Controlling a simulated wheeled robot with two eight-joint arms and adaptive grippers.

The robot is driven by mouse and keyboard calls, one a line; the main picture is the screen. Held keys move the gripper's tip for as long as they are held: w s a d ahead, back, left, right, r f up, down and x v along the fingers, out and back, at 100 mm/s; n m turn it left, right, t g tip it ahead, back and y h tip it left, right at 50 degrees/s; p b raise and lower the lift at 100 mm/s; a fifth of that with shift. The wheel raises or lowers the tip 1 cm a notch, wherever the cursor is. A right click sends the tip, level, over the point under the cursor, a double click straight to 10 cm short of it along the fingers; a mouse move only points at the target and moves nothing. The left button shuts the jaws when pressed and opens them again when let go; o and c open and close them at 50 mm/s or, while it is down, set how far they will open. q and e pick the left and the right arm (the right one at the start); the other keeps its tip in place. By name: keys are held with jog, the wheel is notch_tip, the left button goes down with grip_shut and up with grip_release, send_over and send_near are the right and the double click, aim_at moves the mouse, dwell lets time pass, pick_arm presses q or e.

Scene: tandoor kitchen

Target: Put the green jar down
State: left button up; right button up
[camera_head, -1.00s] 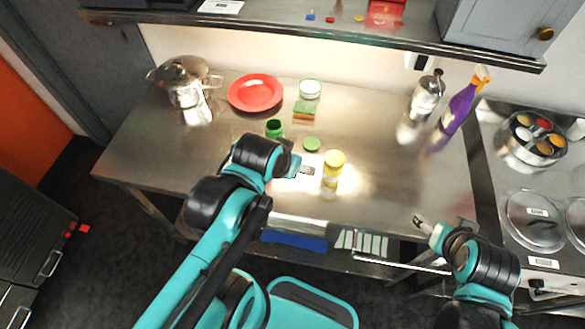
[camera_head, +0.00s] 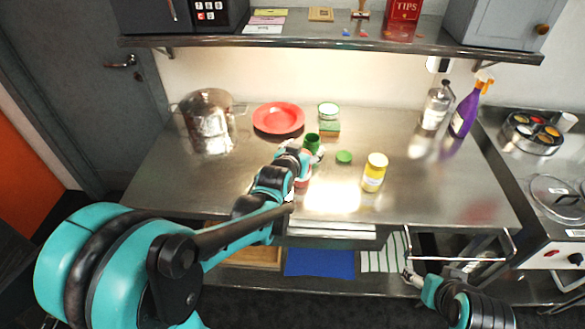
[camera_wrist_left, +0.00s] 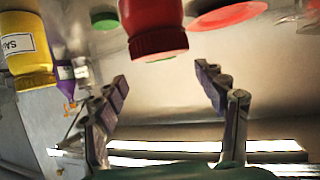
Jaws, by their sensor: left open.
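The green jar (camera_head: 312,142) stands upright on the steel counter, with its lower part partly hidden behind my left gripper. A green lid (camera_head: 344,157) lies to its right. My left gripper (camera_head: 298,160) is open, low over the counter on the near side of the green jar. In the left wrist view, which is upside down, the open fingers (camera_wrist_left: 162,85) have nothing between them. A red jar with a red lid (camera_wrist_left: 158,30) stands just beyond them. I cannot tell the green jar in that view. My right gripper (camera_head: 411,276) is below the counter's front edge, too small to read.
A yellow jar (camera_head: 374,172) stands right of the green lid. A purple spray bottle (camera_head: 464,115) is at right. The counter's right-front part is clear.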

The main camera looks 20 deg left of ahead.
aim_at(310, 143)
pick_arm(q)
jog(key=shift+w+a+f, duration=0.15)
jog(key=shift+w+f, duration=0.05)
jog(key=shift+f, duration=0.1)
jog(key=shift+w+f, duration=0.15)
jog(key=shift+w, duration=0.15)
jog(key=b+x, duration=0.3)
jog(key=x, duration=0.4)
jog(key=shift+w+f, duration=0.1)
jog(key=shift+w, duration=0.05)
jog(key=shift+c, duration=0.9)
grip_shut()
